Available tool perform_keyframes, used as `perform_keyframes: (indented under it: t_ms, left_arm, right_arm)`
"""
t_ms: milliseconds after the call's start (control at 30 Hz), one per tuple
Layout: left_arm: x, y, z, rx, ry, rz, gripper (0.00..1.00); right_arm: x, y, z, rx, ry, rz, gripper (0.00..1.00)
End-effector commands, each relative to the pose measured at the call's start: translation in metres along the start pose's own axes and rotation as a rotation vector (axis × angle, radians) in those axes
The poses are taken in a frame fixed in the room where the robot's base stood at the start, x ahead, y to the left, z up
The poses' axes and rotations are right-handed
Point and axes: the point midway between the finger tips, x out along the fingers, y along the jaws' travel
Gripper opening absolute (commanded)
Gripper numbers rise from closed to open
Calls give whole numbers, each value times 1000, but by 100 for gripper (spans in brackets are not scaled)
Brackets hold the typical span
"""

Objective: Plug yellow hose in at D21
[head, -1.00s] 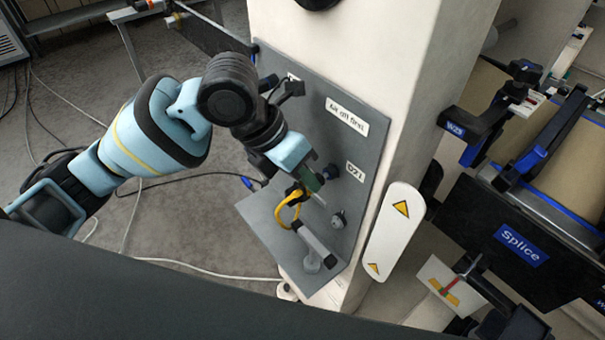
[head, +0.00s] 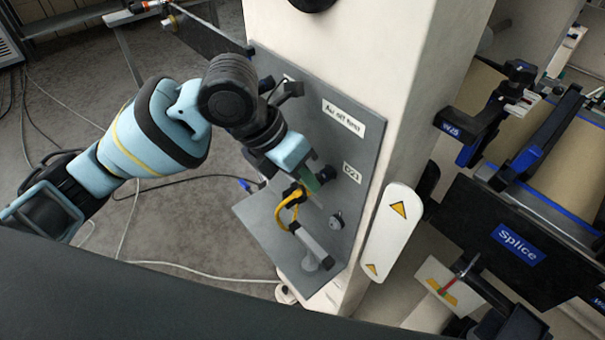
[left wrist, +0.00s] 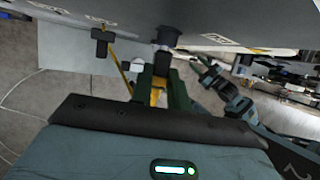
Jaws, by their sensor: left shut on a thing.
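My left gripper (head: 314,181) is shut on the end of the yellow hose (head: 287,214), close in front of the grey panel. The hose bends down in a loop to a dark fitting by the small shelf. The D21 label (head: 350,172) is on the panel, with a dark round port (head: 327,174) just left of it. In the left wrist view the green fingers (left wrist: 161,92) hold the yellow end, and a dark port (left wrist: 164,40) stands straight ahead. I cannot tell whether hose end and port touch. A blue arm, seemingly my right, shows there; its gripper (left wrist: 206,72) is unclear.
The grey panel (head: 315,135) is on a white column (head: 345,45). A second fitting (head: 336,220) sits below the port. A white plate with warning triangles (head: 392,232) stands right of the panel. The Splice machine (head: 520,245) fills the right side.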

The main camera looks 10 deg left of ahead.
Motion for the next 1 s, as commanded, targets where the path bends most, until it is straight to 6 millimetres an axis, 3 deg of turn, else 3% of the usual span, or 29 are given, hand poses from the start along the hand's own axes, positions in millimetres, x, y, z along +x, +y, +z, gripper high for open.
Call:
perform_keyframes:
  t_ms: [33, 67, 267, 633, 1000]
  left_arm:
    - [0, 0, 1, 0, 0, 0, 0]
    - [0, 0, 1, 0, 0, 0, 18]
    - [0, 0, 1, 0, 0, 0, 43]
    - [-7, 0, 1, 0, -1, 0, 43]
    - [-62, 1, 1, 0, -2, 2, 43]
  right_arm:
    - [0, 0, 0, 0, 0, 0, 40]
    - [0, 0, 0, 0, 0, 0, 40]
    - [0, 0, 0, 0, 0, 0, 40]
    - [0, 0, 1, 0, -1, 0, 40]
    - [0, 0, 4, 1, -7, -1, 40]
